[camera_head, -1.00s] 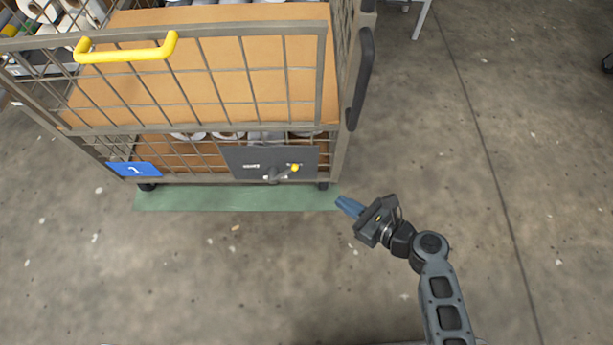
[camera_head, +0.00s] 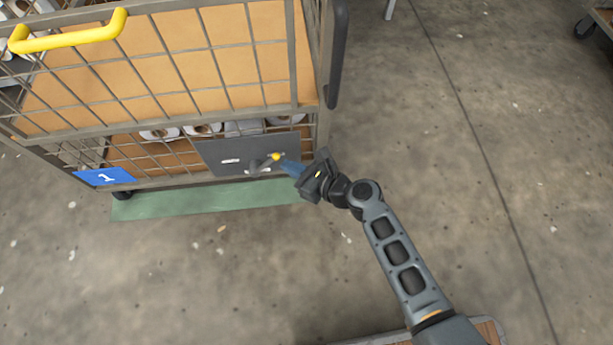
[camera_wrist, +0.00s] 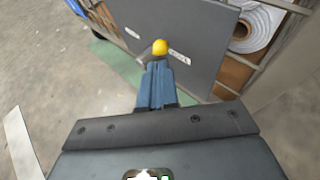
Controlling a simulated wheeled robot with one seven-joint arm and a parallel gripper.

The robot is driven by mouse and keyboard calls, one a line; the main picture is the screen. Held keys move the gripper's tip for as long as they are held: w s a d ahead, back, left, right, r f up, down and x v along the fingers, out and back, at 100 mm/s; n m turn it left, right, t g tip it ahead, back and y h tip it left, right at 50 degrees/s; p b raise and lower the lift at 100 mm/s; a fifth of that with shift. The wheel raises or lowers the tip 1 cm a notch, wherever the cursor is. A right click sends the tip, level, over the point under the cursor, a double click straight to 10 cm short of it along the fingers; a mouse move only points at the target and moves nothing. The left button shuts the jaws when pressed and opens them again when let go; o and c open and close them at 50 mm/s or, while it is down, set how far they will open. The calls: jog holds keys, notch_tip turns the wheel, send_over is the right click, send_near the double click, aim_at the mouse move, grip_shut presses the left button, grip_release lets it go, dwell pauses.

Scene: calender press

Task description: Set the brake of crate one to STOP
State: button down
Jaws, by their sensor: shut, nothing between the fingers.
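Crate one is a wire cage cart with a blue plate marked 1 (camera_head: 105,177) at its lower left. A dark grey brake plate (camera_head: 220,155) with white labels sits low on its front. The brake lever (camera_head: 262,165) has a yellow knob (camera_head: 275,157) and points to the right. My gripper (camera_head: 285,163) is shut and empty, with its blue fingertips right beside the knob. In the wrist view the yellow knob (camera_wrist: 160,47) shows just beyond the fingertips (camera_wrist: 157,68). I cannot tell whether they touch. The label (camera_wrist: 180,57) near the knob is too small to read.
A green floor strip (camera_head: 200,200) lies under the crate's front edge. A yellow handle (camera_head: 68,36) and a black side handle (camera_head: 338,55) stick out from the crate. White rolls (camera_head: 160,133) lie inside.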

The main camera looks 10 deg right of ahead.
jog(key=shift+w+a+r, duration=0.1)
jog(key=shift+w+a, duration=0.25)
jog(key=shift+w, duration=0.05)
jog(key=shift+r, duration=0.15)
jog(key=shift+a+r+p, duration=0.15)
jog(key=shift+a+p, duration=0.05)
jog(key=shift+p, duration=0.7)
